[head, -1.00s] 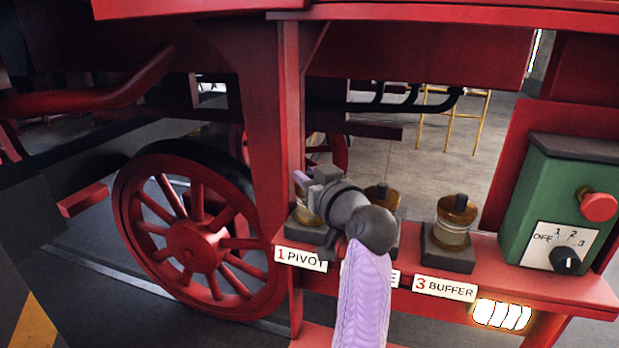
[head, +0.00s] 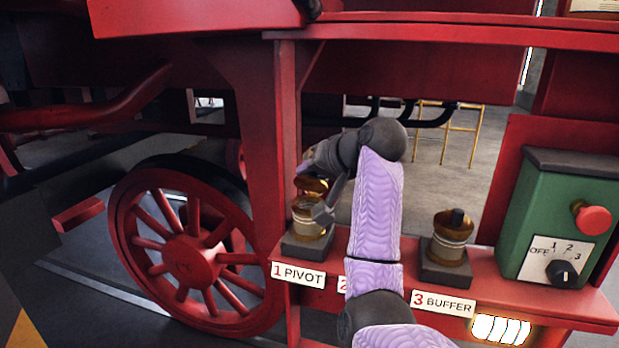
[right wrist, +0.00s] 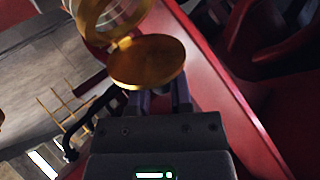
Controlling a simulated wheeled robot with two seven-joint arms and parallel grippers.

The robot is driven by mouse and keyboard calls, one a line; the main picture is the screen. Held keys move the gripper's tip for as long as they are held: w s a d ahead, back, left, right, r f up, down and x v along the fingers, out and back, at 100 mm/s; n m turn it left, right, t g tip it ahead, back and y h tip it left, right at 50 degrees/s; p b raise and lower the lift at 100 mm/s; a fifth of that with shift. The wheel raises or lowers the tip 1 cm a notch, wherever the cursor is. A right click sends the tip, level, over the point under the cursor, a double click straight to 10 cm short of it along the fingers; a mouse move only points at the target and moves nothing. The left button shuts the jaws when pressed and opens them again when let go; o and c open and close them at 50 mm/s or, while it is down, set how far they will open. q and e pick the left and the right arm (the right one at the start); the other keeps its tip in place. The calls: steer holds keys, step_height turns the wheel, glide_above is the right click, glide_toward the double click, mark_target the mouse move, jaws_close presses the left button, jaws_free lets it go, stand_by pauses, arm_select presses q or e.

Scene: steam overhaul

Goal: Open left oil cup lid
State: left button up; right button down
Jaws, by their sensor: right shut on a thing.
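The left oil cup (head: 308,218) is an amber glass cup on a dark block above the "1 PIVOT" label. Its gold lid (head: 312,186) stands tilted up from the rim in the head view. In the right wrist view the lid (right wrist: 150,62) is a round gold disc, hinged beside the cup's open ring (right wrist: 88,20). My right gripper (head: 322,212) is at the cup. In the right wrist view its fingers (right wrist: 160,98) are shut at the lid's far face; the part between them is hidden. My left gripper is not in view.
The "3 BUFFER" cup (head: 454,238) with a black knob stands to the right on the red ledge (head: 486,262). My right arm hides the middle cup. A green control box (head: 548,220) closes off the right end; a red post (head: 258,140) rises beside the left cup.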

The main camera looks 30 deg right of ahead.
steer(key=shift+w+d+r+m+g+y, duration=0.15)
steer(key=shift+w+d+m+g+y, duration=0.45)
steer(key=shift+m+g+y, duration=0.3)
steer(key=shift+w+d+m+g+y, duration=0.35)
steer(key=shift+d+m+g+y, duration=0.2)
steer(key=shift+g+y, duration=0.35)
steer(key=shift+f, duration=0.25)
steer(key=c, duration=0.5)
jaws_free()
steer(key=shift+w+d, duration=0.1)
steer(key=shift+w, duration=0.05)
steer(key=shift+c, duration=0.2)
